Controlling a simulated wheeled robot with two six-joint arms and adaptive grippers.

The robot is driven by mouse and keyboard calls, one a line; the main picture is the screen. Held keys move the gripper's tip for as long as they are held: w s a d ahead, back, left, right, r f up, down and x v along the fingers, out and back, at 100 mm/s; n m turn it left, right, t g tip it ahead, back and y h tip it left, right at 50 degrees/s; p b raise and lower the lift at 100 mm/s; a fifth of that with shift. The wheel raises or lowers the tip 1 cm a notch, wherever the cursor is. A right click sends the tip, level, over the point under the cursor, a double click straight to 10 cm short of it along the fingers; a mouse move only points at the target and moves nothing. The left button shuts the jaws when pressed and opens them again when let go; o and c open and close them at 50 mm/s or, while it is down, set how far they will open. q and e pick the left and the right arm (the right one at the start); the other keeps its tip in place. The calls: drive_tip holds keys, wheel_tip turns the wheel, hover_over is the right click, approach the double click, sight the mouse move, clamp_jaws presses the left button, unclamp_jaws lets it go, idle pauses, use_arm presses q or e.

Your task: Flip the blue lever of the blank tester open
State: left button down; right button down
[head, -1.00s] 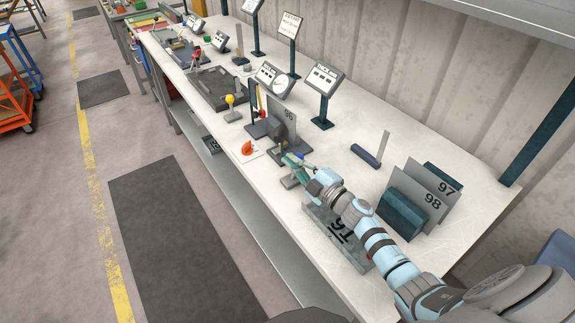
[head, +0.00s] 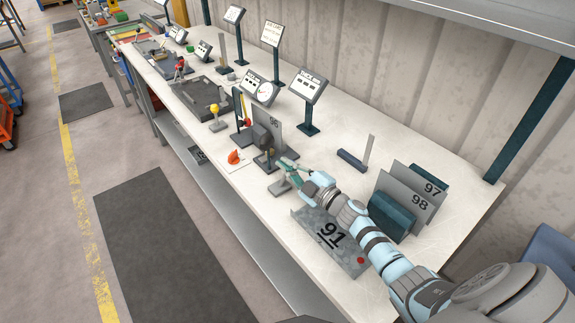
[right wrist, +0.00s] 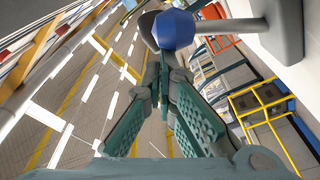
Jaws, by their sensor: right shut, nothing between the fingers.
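The blank tester (head: 262,136) is a dark grey device on the bench, with a grey panel marked 96 standing in it. The blue lever's faceted knob (right wrist: 172,29) shows at the top of the right wrist view, on a grey bar running right. My right gripper (head: 283,164) is beside the tester's near right side. Its green fingers (right wrist: 158,65) are shut with nothing between them, and their tips point at the knob. I cannot tell if they touch it. In the head view I cannot make out the knob near the gripper. My left gripper is not in view.
A flat plate marked 91 (head: 332,238) lies under my right arm. Panels 97 and 98 (head: 408,196) stand in a dark green rack to the right. An orange object (head: 234,157) and a yellow-knobbed stand (head: 216,116) are left of the tester. Sign stands line the back.

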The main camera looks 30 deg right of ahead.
drive_tip(key=shift+r, duration=0.1)
drive_tip(key=shift+a+r+p, duration=0.25)
drive_tip(key=shift+p, duration=0.15)
drive_tip(key=s+p, duration=0.1)
drive_tip(key=s, duration=0.8)
drive_tip(key=shift+s+r, duration=0.15)
drive_tip(key=shift+r, duration=0.3)
